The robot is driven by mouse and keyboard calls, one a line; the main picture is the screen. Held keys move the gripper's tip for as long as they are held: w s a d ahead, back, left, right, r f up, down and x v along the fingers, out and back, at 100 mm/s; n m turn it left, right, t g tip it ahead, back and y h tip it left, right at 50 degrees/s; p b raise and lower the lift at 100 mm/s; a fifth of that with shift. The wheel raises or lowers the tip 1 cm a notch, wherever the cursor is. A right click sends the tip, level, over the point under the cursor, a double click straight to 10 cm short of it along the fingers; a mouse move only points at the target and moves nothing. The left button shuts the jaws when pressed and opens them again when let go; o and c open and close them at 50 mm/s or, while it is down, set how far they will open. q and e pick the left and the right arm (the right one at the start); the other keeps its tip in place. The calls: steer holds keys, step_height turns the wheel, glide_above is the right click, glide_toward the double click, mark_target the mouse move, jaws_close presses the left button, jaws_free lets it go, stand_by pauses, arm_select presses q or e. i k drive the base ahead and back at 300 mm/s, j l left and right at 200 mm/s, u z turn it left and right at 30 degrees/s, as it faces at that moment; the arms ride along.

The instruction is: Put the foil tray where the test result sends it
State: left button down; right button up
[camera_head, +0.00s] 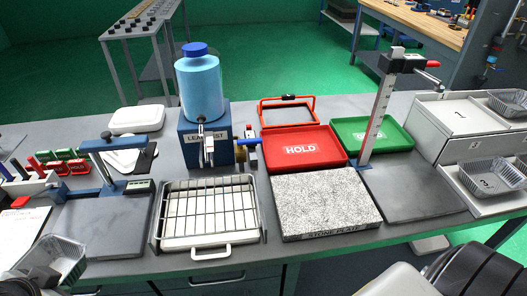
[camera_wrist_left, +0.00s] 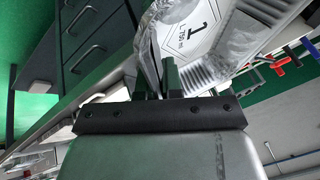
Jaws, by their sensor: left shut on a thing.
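My left gripper (camera_wrist_left: 165,85) is shut on a clear-looking, ribbed foil tray (camera_wrist_left: 240,45). The tray has a white label with a large 1 in the left wrist view. In the head view the held tray (camera_head: 50,264) is at the bottom left corner, by the table's front edge. The blue leak test unit (camera_head: 205,140), with a light blue bottle (camera_head: 198,88) on it, stands at the back centre. A red HOLD tray (camera_head: 268,150) lies right of it, and a green tray (camera_head: 397,136) with white lettering lies further right. My right gripper is not in view.
A wire rack (camera_head: 205,215) and a speckled stone plate (camera_head: 322,203) fill the front middle. A tall gauge stand (camera_head: 378,115) rises behind a dark plate (camera_head: 420,190). Foil trays (camera_head: 490,178) sit on steps at right. A blue-armed stand (camera_head: 110,165) is at left.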

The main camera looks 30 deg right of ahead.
mark_target(301, 149)
steer(key=l+u, duration=0.1)
steer(key=u, duration=0.35)
steer(key=k+u, duration=0.15)
steer(key=u, duration=0.35)
steer(key=k+u, duration=0.1)
steer(key=u, duration=0.35)
steer(key=k+l+z, duration=0.1)
steer(key=k+l, duration=0.15)
steer(key=k, duration=0.2)
steer(key=z, duration=0.4)
steer(key=k+l+z, duration=0.1)
steer(key=z, duration=0.3)
steer(key=l+z, duration=0.1)
steer(key=z, duration=0.35)
steer(key=k+l+z, duration=0.1)
steer(key=z, duration=0.3)
steer(key=l+z, duration=0.15)
steer(key=z, duration=0.25)
steer(key=i, duration=0.85)
